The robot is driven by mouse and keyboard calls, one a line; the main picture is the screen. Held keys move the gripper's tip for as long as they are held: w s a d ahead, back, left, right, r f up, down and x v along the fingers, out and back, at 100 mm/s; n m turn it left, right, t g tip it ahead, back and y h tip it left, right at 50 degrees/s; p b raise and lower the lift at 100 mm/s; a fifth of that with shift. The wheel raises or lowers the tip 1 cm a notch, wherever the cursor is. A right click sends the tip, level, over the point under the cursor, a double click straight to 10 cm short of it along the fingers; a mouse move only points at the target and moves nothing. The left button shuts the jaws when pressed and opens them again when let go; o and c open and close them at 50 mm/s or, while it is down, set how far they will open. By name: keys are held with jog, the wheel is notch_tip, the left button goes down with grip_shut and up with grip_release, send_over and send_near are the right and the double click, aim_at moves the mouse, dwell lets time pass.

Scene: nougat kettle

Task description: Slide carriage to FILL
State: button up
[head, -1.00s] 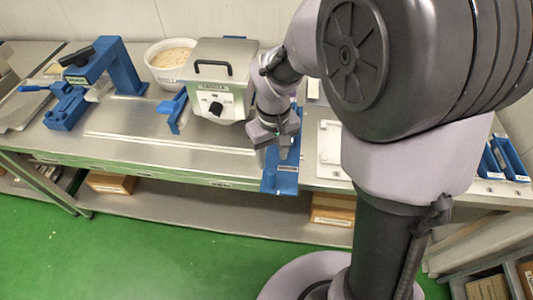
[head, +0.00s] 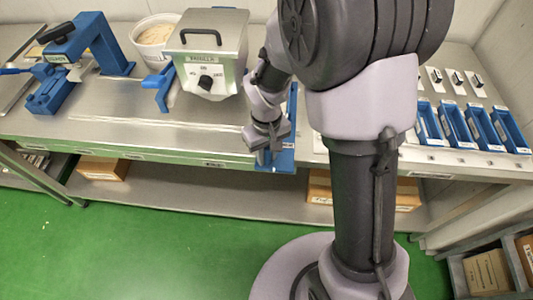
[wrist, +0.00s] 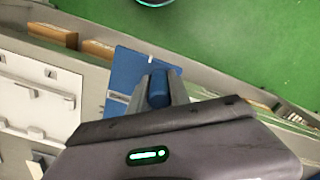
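A blue plate (head: 286,158) lies at the front edge of the steel bench, right of the steel kettle (head: 206,50). In the wrist view the plate (wrist: 124,70) has pale lines and lettering too small to read. A blue cylindrical knob (wrist: 159,88) stands between my fingertips. My gripper (head: 270,142) is low over the plate, and its fingers look shut on the knob (wrist: 160,80). In the head view the gripper hides the knob. I cannot tell which part is the carriage, and no FILL mark is readable.
A blue press-like stand (head: 92,42) and a white bowl (head: 153,33) are left of the kettle. A blue bracket (head: 161,86) stands beside the kettle. Several blue trays (head: 461,125) line the right. The bench front left of my gripper is clear.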

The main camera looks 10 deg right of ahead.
grip_shut()
dwell(1.0)
jog(key=shift+a, duration=0.1)
jog(key=w+a+p, duration=0.1)
jog(key=w+a, duration=0.2)
jog(key=a, duration=0.6)
jog(key=w+a+p, duration=0.1)
jog(key=w+a, duration=0.2)
jog(key=a, duration=0.6)
jog(key=shift+w+a, duration=0.35)
jog(key=shift+w, duration=0.05)
jog(key=o, duration=0.7)
grip_release()
jog(key=shift+o, duration=0.2)
notch_tip(320, 180, up, 18)
jog(key=p, duration=0.5)
jog(key=shift+f, duration=0.25)
